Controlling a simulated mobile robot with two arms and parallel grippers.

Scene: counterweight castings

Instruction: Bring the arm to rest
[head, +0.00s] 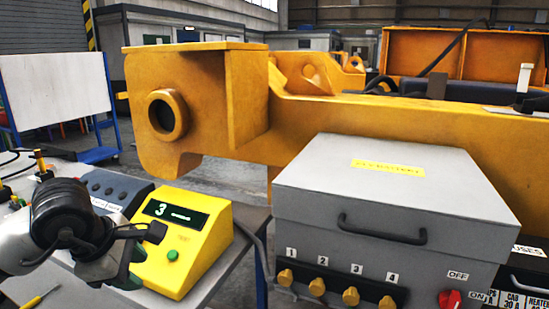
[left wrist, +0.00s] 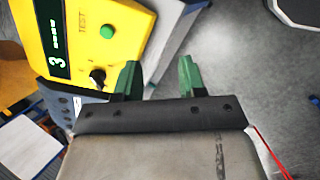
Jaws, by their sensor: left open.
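My left arm comes in from the left in the head view. Its gripper (head: 134,269) is beside the left side of the yellow tester box, near its green button. In the left wrist view the two green fingers of this gripper (left wrist: 159,75) stand apart with nothing between them. The yellow tester box (head: 190,250) has a lit display reading 3 followed by dashes. It also shows in the left wrist view (left wrist: 85,15), just beyond the left finger. I cannot tell whether the gripper touches it. My right gripper is not in view.
A grey lidded box (head: 400,190) with several yellow knobs and a red switch stands at the right. A large yellow casting (head: 240,100) spans behind. A dark grey control box (head: 110,190) sits behind my left arm. Open floor (left wrist: 240,70) lies right of the fingers in the wrist view.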

